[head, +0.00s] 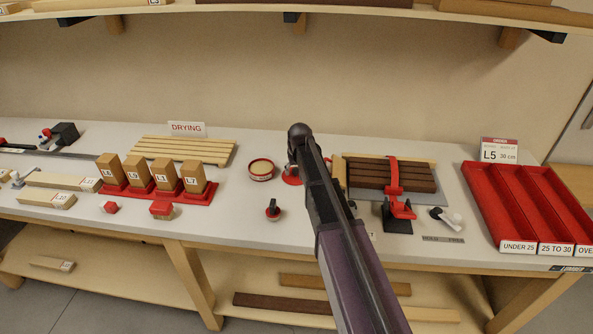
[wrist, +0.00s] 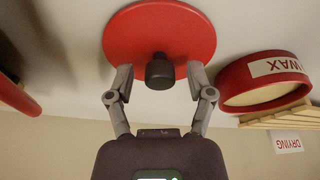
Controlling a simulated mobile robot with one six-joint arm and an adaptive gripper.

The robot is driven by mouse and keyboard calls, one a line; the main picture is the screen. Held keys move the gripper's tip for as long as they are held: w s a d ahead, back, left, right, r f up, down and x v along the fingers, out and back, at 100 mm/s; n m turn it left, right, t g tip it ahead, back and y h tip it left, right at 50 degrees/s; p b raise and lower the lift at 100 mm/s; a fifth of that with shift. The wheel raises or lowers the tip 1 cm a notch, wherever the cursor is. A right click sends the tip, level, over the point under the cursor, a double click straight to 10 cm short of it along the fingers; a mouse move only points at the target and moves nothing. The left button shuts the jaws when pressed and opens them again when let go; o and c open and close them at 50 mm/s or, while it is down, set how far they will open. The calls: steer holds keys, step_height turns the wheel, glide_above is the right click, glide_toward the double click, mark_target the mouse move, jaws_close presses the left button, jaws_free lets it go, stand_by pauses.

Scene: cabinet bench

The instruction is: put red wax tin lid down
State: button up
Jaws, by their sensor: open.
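The red wax tin lid (wrist: 160,28) is a round red disc with a black knob. In the wrist view it lies flat on the pale bench top, beside and apart from the wax tin. My gripper (wrist: 158,80) is open, its two fingers spread on either side of the knob with gaps showing. The open red wax tin (head: 261,170), with pale contents, stands left of the lid in the head view; it also shows at the right of the wrist view (wrist: 264,82). In the head view the lid (head: 291,179) is partly hidden by my arm and gripper.
A slatted drying rack (head: 182,150) stands behind. Wooden blocks in a red holder (head: 155,192) are left. A clamp (head: 396,195) and a red tray (head: 515,200) are right.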

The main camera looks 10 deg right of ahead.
mark_target(298, 181)
steer(key=shift+r, duration=0.15)
steer(key=p+v, duration=1.1)
steer(key=v, duration=0.1)
steer(key=shift+p, duration=0.4)
stand_by(0.7)
steer(key=s+m+g, duration=0.1)
steer(key=s+g, duration=0.2)
steer(key=s, duration=2.2)
steer(key=shift+s+f, duration=0.3)
steer(key=shift+s, duration=0.1)
